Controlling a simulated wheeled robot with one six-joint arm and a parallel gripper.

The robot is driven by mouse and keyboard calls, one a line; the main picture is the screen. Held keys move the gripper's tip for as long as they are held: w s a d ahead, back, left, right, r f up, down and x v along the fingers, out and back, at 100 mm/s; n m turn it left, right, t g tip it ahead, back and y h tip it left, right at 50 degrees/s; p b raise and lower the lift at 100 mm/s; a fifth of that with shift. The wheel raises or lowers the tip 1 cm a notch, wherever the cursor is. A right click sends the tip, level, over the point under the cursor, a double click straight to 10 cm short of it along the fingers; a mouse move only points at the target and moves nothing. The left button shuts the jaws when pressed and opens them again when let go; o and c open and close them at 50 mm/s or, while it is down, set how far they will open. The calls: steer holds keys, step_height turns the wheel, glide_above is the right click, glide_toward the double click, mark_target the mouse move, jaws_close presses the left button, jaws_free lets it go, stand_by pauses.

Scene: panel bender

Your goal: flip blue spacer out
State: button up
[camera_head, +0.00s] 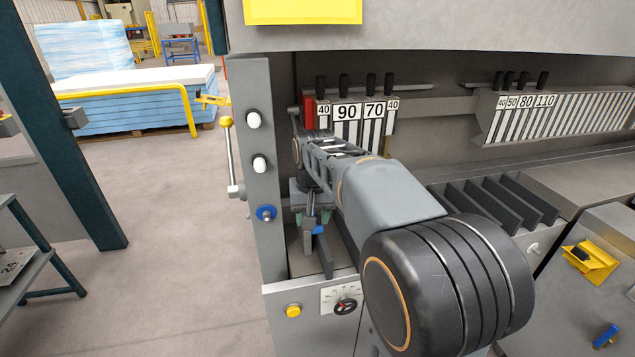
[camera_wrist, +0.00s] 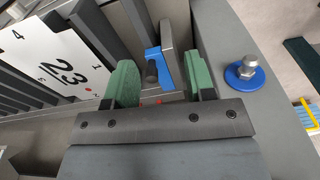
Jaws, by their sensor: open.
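The blue spacer (camera_wrist: 154,64) shows in the wrist view as a small blue piece beside a grey metal bar (camera_wrist: 172,45). It also shows in the head view (camera_head: 318,230), low behind the machine's left post. My gripper (camera_wrist: 161,80) is open, with one green finger pad on each side of the spacer and the bar. A gap shows between the spacer and the left pad. The right pad is close to the bar, and I cannot tell whether they touch. In the head view my gripper (camera_head: 311,218) points down, and my arm hides part of the slot.
A grey post (camera_head: 262,150) with a blue knob (camera_head: 266,213) stands close to the left of my gripper. Numbered tool segments (camera_head: 347,112) hang behind it. Dark upright plates (camera_head: 500,200) stand to the right.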

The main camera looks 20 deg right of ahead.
mark_target(316, 215)
steer(key=w+d+r+m+g+p, duration=0.1)
steer(key=w+d+r+m+p, duration=0.15)
steer(key=w+d+r, duration=0.4)
steer(key=f, duration=0.5)
steer(key=w+f, duration=0.1)
steer(key=f, duration=0.4)
steer(key=a+f, duration=0.1)
steer(key=f, duration=0.4)
steer(key=shift+w+f, duration=0.1)
steer(key=shift+w, duration=0.15)
steer(key=shift+c, duration=0.5)
steer(key=c, duration=0.8)
steer(key=shift+w+a+r+g+h, duration=0.1)
steer(key=shift+a+r+g+h, duration=0.1)
steer(key=shift+h, duration=0.55)
steer(key=shift+a+r+g+h, duration=0.15)
steer(key=shift+g+h, duration=0.05)
steer(key=shift+h, duration=0.55)
jaws_close()
jaws_free()
